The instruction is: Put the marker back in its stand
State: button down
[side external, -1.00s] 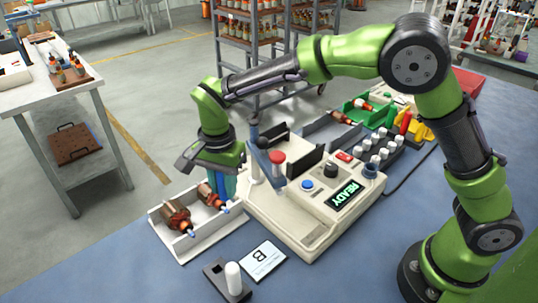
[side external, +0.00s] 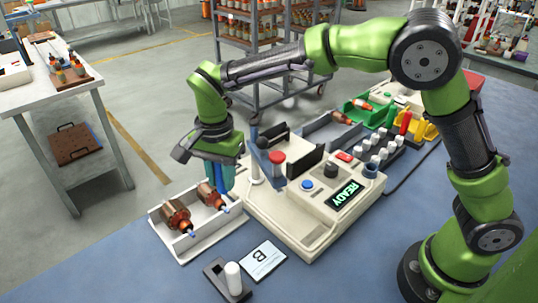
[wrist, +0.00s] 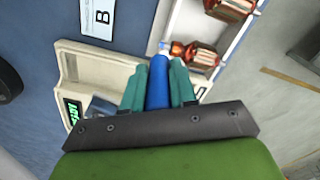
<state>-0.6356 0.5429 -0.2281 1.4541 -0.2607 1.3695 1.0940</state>
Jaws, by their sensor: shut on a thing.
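My gripper (wrist: 157,72) is shut on a blue marker (wrist: 158,86), which stands between its two teal fingers in the wrist view. In the side view my gripper (side external: 222,184) hangs over the white tray's right side, by the left edge of the cream winding machine, pointing down. The marker is hard to make out from the fingers there. A round dark cup (side external: 371,170) is on the machine's right corner, and a black base (side external: 215,275) with a white upright cylinder (side external: 233,278) is on the table in front. I cannot tell which is the marker's stand.
The white tray (side external: 187,253) holds two copper armatures (side external: 178,218) below my gripper. The cream winding machine (side external: 290,222) has upright parts and a READY display. A card marked B (side external: 263,260) lies in front. The blue table is clear at the front right.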

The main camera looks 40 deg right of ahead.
jog(key=shift+s+a+f+n, duration=1.45)
jog(key=shift+s+a+f, duration=0.7)
jog(key=shift+a, duration=0.15)
jog(key=shift+s+a+f+n, duration=1.45)
jog(key=shift+s+a+f, duration=0.65)
jog(key=shift+a, duration=0.15)
jog(key=shift+f, duration=0.95)
jog(key=c, duration=0.8)
grip_release()
jog(key=shift+r, duration=0.1)
